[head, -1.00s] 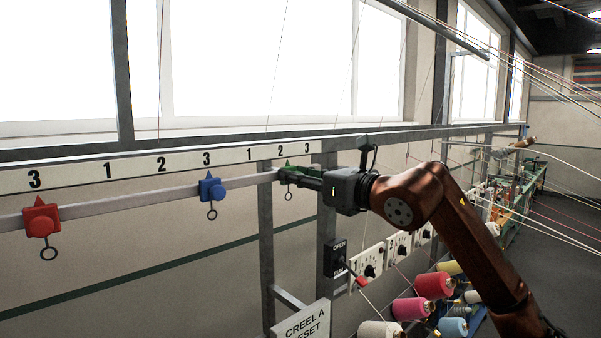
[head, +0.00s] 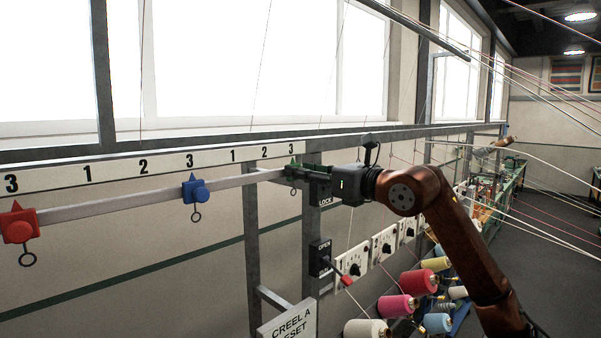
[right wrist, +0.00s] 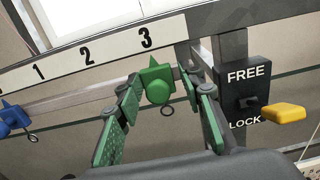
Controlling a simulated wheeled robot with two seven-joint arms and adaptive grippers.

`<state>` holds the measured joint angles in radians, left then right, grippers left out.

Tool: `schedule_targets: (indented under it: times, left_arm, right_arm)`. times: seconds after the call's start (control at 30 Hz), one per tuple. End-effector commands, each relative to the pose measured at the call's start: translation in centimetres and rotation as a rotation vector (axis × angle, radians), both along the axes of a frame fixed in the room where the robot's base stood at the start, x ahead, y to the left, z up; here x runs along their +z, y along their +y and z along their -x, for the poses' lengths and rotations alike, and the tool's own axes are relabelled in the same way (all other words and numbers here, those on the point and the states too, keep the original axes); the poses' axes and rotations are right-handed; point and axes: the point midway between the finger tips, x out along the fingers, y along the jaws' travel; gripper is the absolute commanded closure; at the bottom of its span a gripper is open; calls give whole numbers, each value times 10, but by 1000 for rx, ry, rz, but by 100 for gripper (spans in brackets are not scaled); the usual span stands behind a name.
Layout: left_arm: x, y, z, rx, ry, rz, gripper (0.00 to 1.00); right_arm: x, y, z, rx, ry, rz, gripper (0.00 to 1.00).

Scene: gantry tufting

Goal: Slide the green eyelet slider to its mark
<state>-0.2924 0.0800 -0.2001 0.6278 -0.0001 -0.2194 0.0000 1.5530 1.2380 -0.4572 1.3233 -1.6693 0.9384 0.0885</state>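The green eyelet slider (head: 293,173) sits on the pale rail (head: 110,205), its pointer just under the 3 of the rightmost scale (head: 265,153). In the right wrist view the slider (right wrist: 157,85) is also near the 3, with its ring hanging below. My right gripper (head: 308,180) is at the slider's right end of the rail. In the right wrist view the fingers (right wrist: 166,88) stand open on either side of the slider, with a gap on the right; contact on the left cannot be told. My left gripper is not in view.
Blue (head: 195,188) and red (head: 19,226) sliders sit farther left on the rail. A FREE/LOCK box (right wrist: 245,88) with a yellow handle (right wrist: 284,112) is right of my fingers. An OPEN switch (head: 320,258), dials and yarn cones (head: 418,283) are below. Threads cross at right.

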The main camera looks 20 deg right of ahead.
Motion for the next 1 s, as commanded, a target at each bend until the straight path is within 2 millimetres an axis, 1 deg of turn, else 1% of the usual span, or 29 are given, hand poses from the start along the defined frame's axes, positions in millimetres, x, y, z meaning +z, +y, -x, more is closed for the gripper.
schedule_targets:
  times: [0.17,0.47,0.57,0.67,0.77,1.0]
  left_arm:
    - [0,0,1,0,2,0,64]
    - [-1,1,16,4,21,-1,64]
    - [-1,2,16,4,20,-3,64]
    - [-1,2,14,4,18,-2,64]
    - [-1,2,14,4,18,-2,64]
    - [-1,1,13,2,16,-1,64]
  right_arm:
    - [0,1,-1,1,1,0,65]
    - [-1,2,-1,2,3,0,65]
    - [-1,0,2,2,3,1,65]
    - [-1,-5,12,1,2,1,65]
    - [-2,-13,28,-1,2,3,65]
    - [-2,-34,74,-2,2,2,65]
